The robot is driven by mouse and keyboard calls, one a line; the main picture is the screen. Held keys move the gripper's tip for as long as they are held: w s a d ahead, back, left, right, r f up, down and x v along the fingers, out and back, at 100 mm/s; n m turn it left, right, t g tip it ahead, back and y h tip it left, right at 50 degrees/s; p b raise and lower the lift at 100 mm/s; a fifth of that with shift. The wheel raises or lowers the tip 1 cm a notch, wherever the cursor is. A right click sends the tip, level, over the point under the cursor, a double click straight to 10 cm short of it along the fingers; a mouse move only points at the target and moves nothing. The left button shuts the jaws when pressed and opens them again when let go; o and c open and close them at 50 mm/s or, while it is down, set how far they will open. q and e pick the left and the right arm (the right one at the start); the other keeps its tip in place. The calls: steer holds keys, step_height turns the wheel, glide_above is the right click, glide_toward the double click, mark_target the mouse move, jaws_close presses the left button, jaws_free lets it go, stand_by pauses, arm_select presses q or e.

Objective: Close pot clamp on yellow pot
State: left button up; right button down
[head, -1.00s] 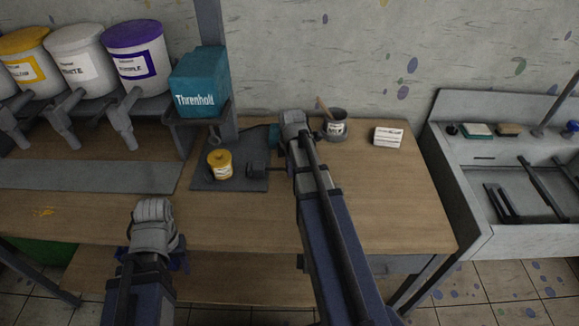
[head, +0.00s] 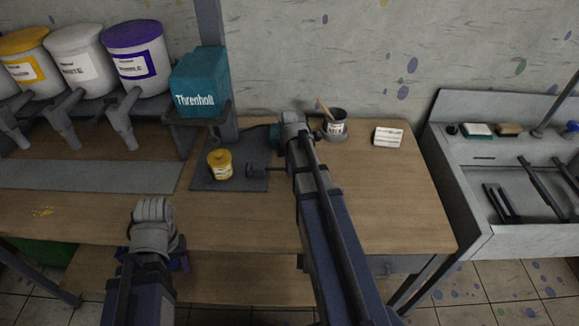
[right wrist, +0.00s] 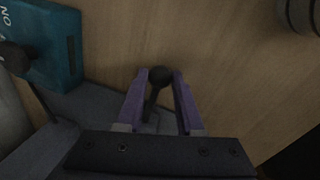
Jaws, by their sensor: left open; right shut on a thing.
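The yellow pot (head: 220,165) stands upright on the dark base plate (head: 205,183) under the teal box. The pot clamp (head: 268,171) lies to its right, a dark rod with a small pad facing the pot; a small gap shows between pad and pot. My right gripper (right wrist: 160,82) is shut on the clamp's dark handle, whose round knob (right wrist: 160,76) shows between the purple fingers. In the head view the right arm hides those fingers and the handle. My left gripper (head: 153,212) is open and empty, in front of the table's front-left area; its fingertips are hard to make out.
A teal box (head: 200,83) sits on a post bracket above the base plate. A dark cup (head: 335,125) with a stick and a white block (head: 388,137) stand at the back right. Paint buckets (head: 138,59) line the left. The table's right part is clear.

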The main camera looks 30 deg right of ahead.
steer(key=w+a, duration=0.1)
steer(key=a, duration=0.2)
steer(key=w+a, duration=0.1)
steer(key=shift+w+a, duration=0.15)
steer(key=shift+w, duration=0.15)
steer(key=c, duration=0.5)
jaws_free()
steer(key=shift+c, duration=0.2)
step_height(320, 180, up, 8)
steer(key=s+p, duration=0.1)
steer(key=p, duration=0.6)
steer(key=shift+s+a+f+p, duration=0.15)
steer(key=shift+s+a+p, duration=0.1)
steer(key=shift+p, duration=0.1)
